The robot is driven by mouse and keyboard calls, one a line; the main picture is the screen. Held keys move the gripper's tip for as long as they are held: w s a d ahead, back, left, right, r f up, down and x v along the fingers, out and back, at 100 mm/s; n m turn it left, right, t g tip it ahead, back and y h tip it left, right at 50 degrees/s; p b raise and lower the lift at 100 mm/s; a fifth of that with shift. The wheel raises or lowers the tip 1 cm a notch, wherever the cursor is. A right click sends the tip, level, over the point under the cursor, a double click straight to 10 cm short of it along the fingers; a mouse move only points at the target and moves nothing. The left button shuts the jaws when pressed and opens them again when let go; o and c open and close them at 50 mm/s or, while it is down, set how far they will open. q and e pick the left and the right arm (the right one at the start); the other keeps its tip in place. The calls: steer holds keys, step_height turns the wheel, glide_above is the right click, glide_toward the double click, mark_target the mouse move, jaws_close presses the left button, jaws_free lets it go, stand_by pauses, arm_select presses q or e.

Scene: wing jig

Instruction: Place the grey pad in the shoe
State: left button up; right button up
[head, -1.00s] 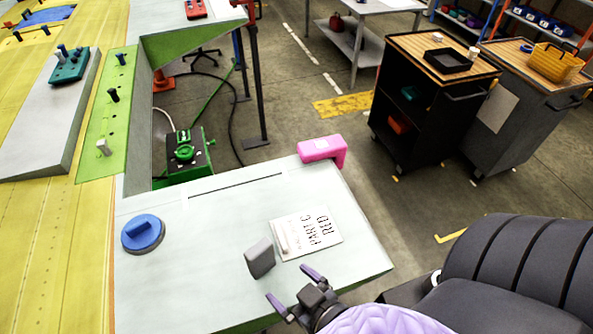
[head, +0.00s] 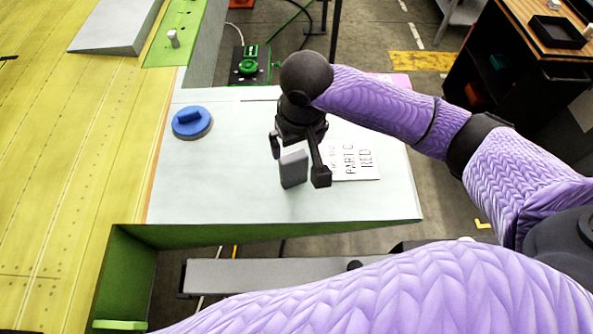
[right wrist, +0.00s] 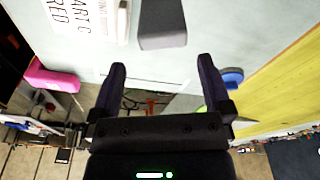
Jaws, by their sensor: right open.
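The grey pad (head: 293,169) is a small grey block standing on the pale table top (head: 220,185), beside a printed sheet. My right gripper (head: 298,162) comes from above and is open; in the head view it overlaps the pad's top. In the right wrist view, the pad (right wrist: 162,24) lies just beyond the two spread fingertips (right wrist: 163,66), lined up with the gap between them and not gripped. Nothing in view can be surely named as the shoe. My left gripper is out of view.
A blue round piece with a handle (head: 192,121) sits left of the pad. The printed sheet (head: 358,162) lies to its right. A pink block (right wrist: 52,77) is at the table's edge. The table between the blue piece and the pad is clear.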

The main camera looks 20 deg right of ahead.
mark_target(294, 155)
steer(key=f, duration=0.2)
steer(key=w+f, duration=0.1)
steer(key=f, duration=0.5)
steer(key=shift+w+a+f+b, duration=0.15)
steer(key=shift+w+f+b, duration=0.1)
steer(key=shift+w+b, duration=0.15)
steer(key=shift+r, duration=0.1)
steer(key=c, duration=1.1)
